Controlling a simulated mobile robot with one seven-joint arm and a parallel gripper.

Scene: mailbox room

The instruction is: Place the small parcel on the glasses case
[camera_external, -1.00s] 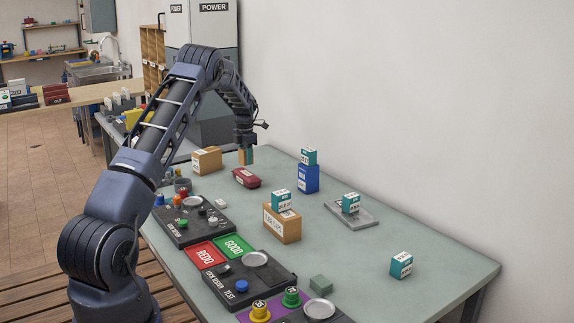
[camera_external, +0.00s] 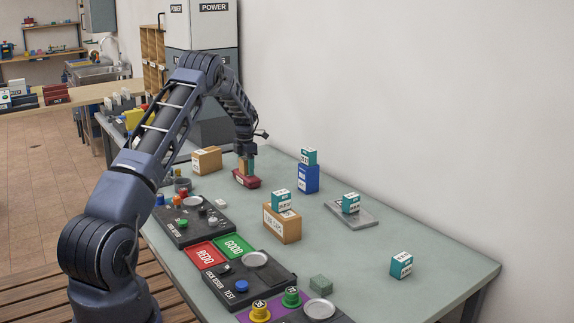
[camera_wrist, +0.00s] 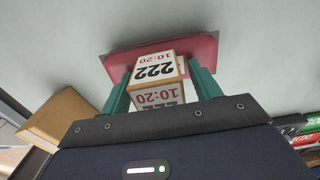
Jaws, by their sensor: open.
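The small parcel (camera_wrist: 156,80) is a tan and white box marked 222 and 10:20. In the wrist view it appears to stand on the red glasses case (camera_wrist: 195,47). In the outside view the glasses case (camera_external: 240,182) lies on the table near its far end, with the parcel (camera_external: 242,167) on its top, partly hidden by a finger. My gripper (camera_external: 247,168) is open and low over the case. In the wrist view its teal fingers stand on both sides of the parcel; any gap at the left finger is hard to see.
A cardboard box (camera_external: 206,160) stands close to the left of the case. A blue box (camera_external: 309,180), a cardboard box (camera_external: 283,226) and a grey plate (camera_external: 366,219) each bear a teal-white box. Another teal-white box (camera_external: 401,265) sits on the table. The right side is mostly clear.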

